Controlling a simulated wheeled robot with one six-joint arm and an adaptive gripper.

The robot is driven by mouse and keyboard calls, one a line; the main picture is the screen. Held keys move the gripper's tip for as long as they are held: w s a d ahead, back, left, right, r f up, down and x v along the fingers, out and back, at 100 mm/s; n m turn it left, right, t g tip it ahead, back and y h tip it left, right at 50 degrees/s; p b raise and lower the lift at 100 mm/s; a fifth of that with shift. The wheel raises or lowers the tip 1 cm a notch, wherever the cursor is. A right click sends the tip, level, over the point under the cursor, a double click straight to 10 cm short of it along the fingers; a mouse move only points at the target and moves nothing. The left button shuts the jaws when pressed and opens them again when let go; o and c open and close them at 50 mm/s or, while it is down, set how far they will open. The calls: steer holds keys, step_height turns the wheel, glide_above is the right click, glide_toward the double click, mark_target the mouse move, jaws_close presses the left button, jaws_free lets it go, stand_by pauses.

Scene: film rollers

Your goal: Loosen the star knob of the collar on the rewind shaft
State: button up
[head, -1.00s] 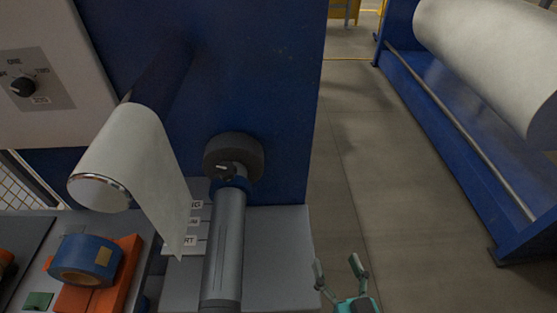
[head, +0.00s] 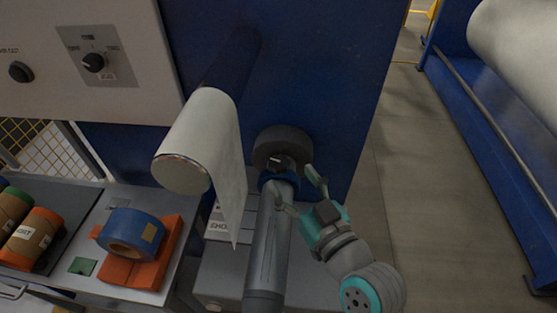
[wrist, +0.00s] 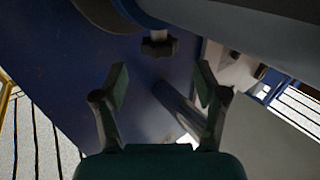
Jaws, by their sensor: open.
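The grey rewind shaft (head: 267,245) sticks out from the blue machine wall, with a large dark disc (head: 268,141) at its wall end. A blue collar (head: 269,181) rings the shaft in front of the disc. Its dark star knob (head: 277,163) shows small there; in the wrist view the star knob (wrist: 158,46) hangs on a pale stem. My gripper (head: 300,188) is open and empty, just right of the collar in the head view. In the wrist view, the knob lies beyond the fingertips (wrist: 162,80), above the gap between them, apart from both.
A white film roll (head: 200,135) with a hanging sheet is left of the shaft. Blue tape (head: 132,232) lies on an orange block (head: 150,268) at lower left. A control panel (head: 97,58) is on the wall. The floor (head: 400,190) at right is clear.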

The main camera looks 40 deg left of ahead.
mark_target(279, 162)
steer(key=shift+x, duration=3.05)
steer(key=c, duration=1.2)
